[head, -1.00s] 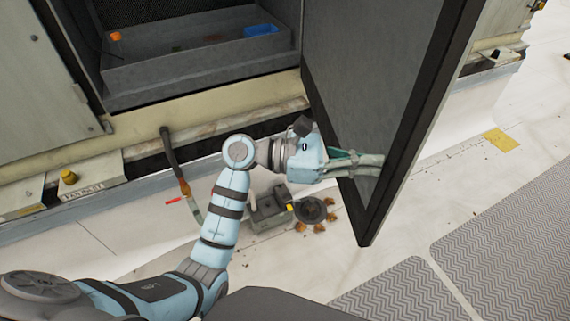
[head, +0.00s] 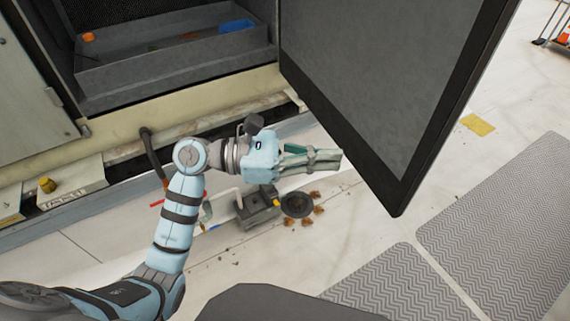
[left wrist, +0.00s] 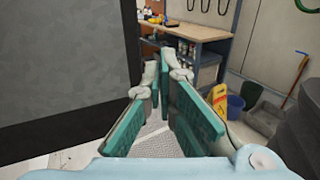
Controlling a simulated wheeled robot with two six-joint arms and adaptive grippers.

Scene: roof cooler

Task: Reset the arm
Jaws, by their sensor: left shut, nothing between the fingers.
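My left gripper (head: 325,160) is shut and empty in the head view. It is in front of the open cabinet and to the left of the lower part of the open grey door (head: 365,75). A visible gap lies between its fingertips and the door's dark edge in that view. In the left wrist view the green-padded fingers (left wrist: 165,75) point away from me, with the dark door (left wrist: 65,70) at the left. My right gripper is not in view.
The open cabinet holds a grey tray (head: 170,70) with an orange piece and a blue item. A grey device (head: 257,208) with a round dark part and brown debris lies on the floor below. Patterned mats (head: 500,220) lie at right. A workbench (left wrist: 200,32) shows in the wrist view.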

